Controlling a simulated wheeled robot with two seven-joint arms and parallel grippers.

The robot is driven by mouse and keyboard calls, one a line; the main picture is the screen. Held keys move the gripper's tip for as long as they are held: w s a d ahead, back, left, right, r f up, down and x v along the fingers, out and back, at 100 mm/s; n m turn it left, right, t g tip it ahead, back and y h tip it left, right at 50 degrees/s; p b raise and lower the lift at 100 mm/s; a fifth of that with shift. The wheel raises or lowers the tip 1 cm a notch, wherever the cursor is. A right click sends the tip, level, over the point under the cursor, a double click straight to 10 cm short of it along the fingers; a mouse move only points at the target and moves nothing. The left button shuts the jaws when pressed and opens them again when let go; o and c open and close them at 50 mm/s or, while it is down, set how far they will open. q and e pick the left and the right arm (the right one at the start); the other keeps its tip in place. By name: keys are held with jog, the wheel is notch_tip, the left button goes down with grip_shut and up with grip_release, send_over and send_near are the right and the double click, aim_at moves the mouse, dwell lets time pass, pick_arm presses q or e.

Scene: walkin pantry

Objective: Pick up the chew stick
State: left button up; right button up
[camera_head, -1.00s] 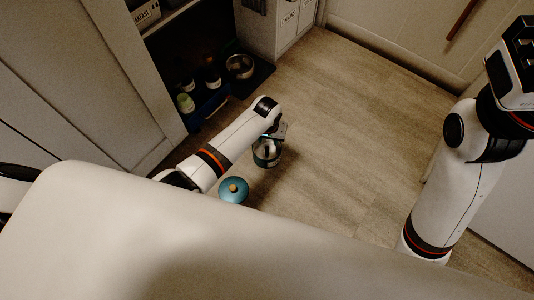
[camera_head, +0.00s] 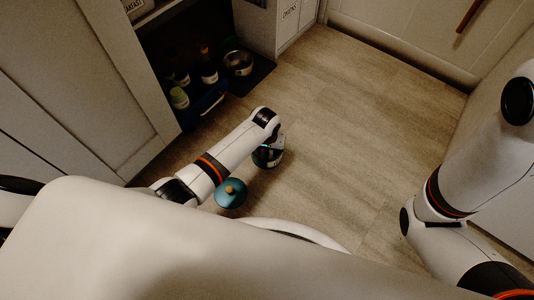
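My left arm reaches in from the left, low over the floor. My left gripper (camera_head: 271,142) points down at a dark, round jar (camera_head: 268,160) on the floor, and overlaps its top in the head view. Whether the gripper's fingers are open or shut cannot be made out. I cannot pick out a chew stick; the jar's inside is mostly hidden by the gripper and shadow. A round blue lid (camera_head: 231,195) with a wooden knob lies beside my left forearm. My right arm stands at the right, with its gripper out of view.
A dark open cupboard at the upper left holds bottles (camera_head: 208,70), a green-topped jar (camera_head: 180,98) and a metal bowl (camera_head: 238,63). White cabinets line the left and back. The wooden floor (camera_head: 350,120) at centre and right is clear.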

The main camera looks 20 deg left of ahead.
pick_arm(q)
grip_shut()
dwell(0.3)
